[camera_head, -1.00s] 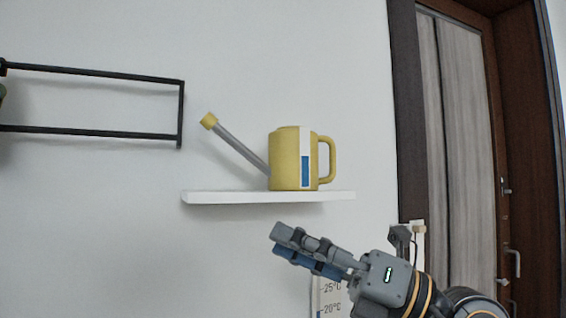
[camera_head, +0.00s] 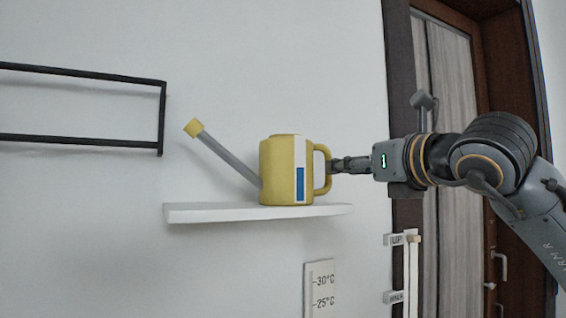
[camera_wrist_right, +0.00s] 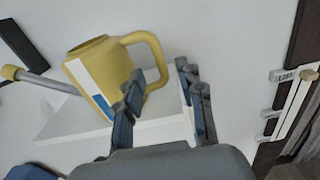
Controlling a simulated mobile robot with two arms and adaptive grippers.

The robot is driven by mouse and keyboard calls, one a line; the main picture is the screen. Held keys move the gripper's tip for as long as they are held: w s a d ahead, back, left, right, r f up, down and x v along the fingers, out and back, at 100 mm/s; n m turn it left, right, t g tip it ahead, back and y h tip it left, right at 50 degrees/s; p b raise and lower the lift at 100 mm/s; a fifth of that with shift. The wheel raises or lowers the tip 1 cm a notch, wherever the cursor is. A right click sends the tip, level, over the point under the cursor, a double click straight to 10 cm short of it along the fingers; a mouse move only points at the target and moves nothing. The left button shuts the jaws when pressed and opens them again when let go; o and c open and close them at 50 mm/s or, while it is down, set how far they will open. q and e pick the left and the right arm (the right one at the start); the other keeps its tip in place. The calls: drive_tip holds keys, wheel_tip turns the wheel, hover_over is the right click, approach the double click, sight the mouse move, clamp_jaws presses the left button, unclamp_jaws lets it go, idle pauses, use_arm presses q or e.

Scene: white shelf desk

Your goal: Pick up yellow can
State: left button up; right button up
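The yellow can (camera_head: 277,170) is a watering can with a grey spout, a yellow spout tip, and a white and blue label. It stands upright on a white wall shelf (camera_head: 235,213), its handle (camera_head: 325,170) towards the right. My right gripper (camera_head: 336,165) is at the handle, coming in from the right. In the right wrist view the can (camera_wrist_right: 92,68) is at upper left, and the gripper (camera_wrist_right: 160,72) has its fingers apart, with the handle's outer side between them in the picture. I cannot tell whether they touch it. My left gripper is not in view.
A black wall rack (camera_head: 80,72) is at the left. A temperature panel (camera_head: 319,290) and a switch panel marked UP (camera_head: 397,239) are below and right of the shelf. A brown door (camera_head: 450,120) is behind my right arm. The wall above the can is bare.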

sight(329, 181)
drive_tip(key=shift+w+a, duration=0.25)
drive_tip(key=shift+w, duration=0.35)
drive_tip(key=shift+w+a+r+p, duration=0.15)
drive_tip(key=shift+w+p, duration=0.15)
drive_tip(key=shift+p, duration=0.2)
drive_tip(key=p+x, duration=0.2)
drive_tip(key=x, duration=0.1)
drive_tip(key=shift+w+a, duration=0.15)
drive_tip(key=shift+w, duration=0.15)
drive_tip(key=shift+w+a, duration=0.2)
drive_tip(key=shift+w, duration=0.2)
drive_tip(key=shift+s, duration=0.1)
drive_tip(key=shift+c, duration=0.2)
clamp_jaws()
drive_tip(key=shift+d, duration=0.1)
